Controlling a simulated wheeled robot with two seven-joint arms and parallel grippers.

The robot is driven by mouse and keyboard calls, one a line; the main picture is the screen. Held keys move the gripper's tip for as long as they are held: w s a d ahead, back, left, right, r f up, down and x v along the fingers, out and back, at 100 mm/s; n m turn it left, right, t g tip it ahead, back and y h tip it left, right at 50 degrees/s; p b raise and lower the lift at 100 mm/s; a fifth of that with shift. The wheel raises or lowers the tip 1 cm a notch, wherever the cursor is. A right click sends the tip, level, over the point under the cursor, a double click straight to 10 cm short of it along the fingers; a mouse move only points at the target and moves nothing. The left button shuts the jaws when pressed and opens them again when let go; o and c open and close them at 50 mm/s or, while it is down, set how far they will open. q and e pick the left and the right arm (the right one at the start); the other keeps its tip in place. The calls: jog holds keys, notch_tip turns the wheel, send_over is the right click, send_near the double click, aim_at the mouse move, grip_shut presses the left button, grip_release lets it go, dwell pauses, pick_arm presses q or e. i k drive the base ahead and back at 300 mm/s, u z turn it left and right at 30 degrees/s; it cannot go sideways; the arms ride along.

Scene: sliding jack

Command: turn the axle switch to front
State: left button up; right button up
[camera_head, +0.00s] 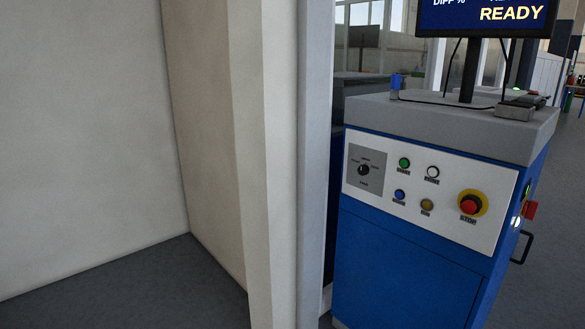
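The axle switch looks to be the black rotary knob (363,170) on a grey square plate (366,160), at the left of the white control panel (458,218) on the blue cabinet (385,268). Small labels surround the knob, but they are too small to read, and I cannot tell which position it points to. Neither of my grippers shows in the head view.
Beside the knob are a green button (404,163), a white button (432,171), a blue button (399,194), a yellow button (427,204) and a red stop button (470,205). A screen reading READY (490,14) stands above. A pale wall (215,130) and post (313,130) stand left of the cabinet.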

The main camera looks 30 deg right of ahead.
aim_at(363, 170)
jog(key=u, duration=0.1)
jog(key=i, duration=0.9)
jog(key=z, duration=1)
jog(key=i, duration=0.6)
jog(key=z, duration=0.7)
